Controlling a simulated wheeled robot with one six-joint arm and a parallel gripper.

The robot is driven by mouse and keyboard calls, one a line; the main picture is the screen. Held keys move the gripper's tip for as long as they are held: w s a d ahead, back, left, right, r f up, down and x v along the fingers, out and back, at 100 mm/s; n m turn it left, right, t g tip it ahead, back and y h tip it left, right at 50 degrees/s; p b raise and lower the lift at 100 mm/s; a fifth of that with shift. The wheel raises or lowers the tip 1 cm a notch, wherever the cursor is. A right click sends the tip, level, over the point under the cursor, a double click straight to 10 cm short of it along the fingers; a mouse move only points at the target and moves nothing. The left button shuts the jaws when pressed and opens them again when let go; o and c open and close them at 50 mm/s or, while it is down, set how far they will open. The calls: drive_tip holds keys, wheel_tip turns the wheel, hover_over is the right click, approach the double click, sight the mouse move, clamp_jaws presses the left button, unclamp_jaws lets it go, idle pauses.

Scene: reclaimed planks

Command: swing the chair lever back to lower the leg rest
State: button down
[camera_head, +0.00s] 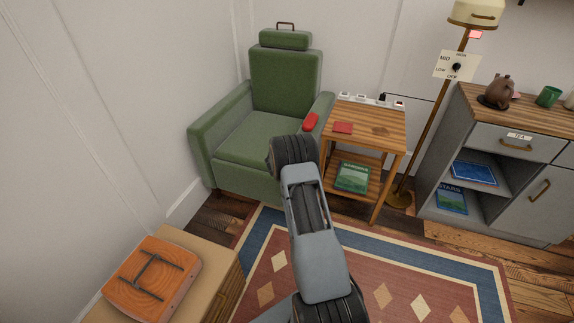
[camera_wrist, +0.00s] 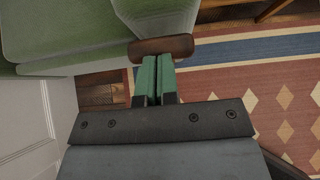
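The green armchair (camera_head: 287,75) stands in the corner. The front of its seat (camera_head: 245,150) shows, but I cannot tell how the leg rest is set. A red piece (camera_head: 311,121) shows at its right armrest; I cannot tell if it is the lever. In the wrist view, a brown-red oblong grip (camera_wrist: 160,48), possibly the lever's end, lies across the tips of my gripper (camera_wrist: 157,68). The green fingers are close together with nothing visible between them. I cannot tell whether they touch the grip. In the head view, my arm hides the gripper.
A wooden side table (camera_head: 365,120) with a red item on top stands right of the chair. A lamp (camera_head: 432,110) and grey cabinet (camera_head: 490,150) are further right. A low cabinet (camera_head: 225,275) is at front left. The patterned rug (camera_head: 410,280) is clear.

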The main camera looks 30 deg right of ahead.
drive_tip(key=shift+d+r, duration=0.25)
drive_tip(key=shift+d, duration=0.2)
drive_tip(key=shift+a, duration=0.1)
drive_tip(key=a+f+v, duration=0.1)
drive_tip(key=v, duration=1.2)
drive_tip(key=shift+s+a+f+b, duration=0.2)
drive_tip(key=shift+s+f+b, duration=0.15)
drive_tip(key=shift+b, duration=0.1)
